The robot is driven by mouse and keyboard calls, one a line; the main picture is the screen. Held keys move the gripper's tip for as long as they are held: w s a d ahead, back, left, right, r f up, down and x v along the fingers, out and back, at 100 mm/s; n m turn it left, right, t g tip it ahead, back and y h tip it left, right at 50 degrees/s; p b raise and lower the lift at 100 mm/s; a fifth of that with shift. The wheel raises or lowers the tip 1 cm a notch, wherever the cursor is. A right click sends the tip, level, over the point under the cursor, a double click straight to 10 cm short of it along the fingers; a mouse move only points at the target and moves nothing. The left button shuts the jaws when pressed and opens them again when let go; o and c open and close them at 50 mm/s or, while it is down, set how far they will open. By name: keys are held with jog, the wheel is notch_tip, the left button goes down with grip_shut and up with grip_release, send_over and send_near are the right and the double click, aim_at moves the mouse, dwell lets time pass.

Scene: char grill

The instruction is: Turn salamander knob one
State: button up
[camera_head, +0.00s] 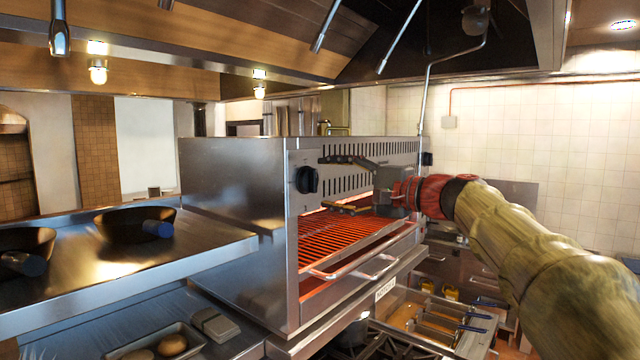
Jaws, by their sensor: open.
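The salamander (232,180) is a large steel box with a slotted upper front and a glowing orange-red grill rack inside. A round black knob (307,180) sits on the left end of its front panel. Another dark knob (427,158) shows at the far right end. My gripper (324,183) is open and empty in front of the panel. Its two fingers point left, one above and one below the near knob's height, with the tips just right of that knob. They look apart from it, but the exact depth gap cannot be told.
A steel shelf (190,255) with two dark pans (130,222) stands at the left. Handles (375,268) stick out below the grill rack. Fryer baskets (440,320) lie lower right. A hood (200,50) hangs above with utensils.

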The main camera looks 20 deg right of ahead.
jog(key=v, duration=0.7)
jog(key=shift+s+d, duration=0.2)
jog(key=shift+s, duration=0.05)
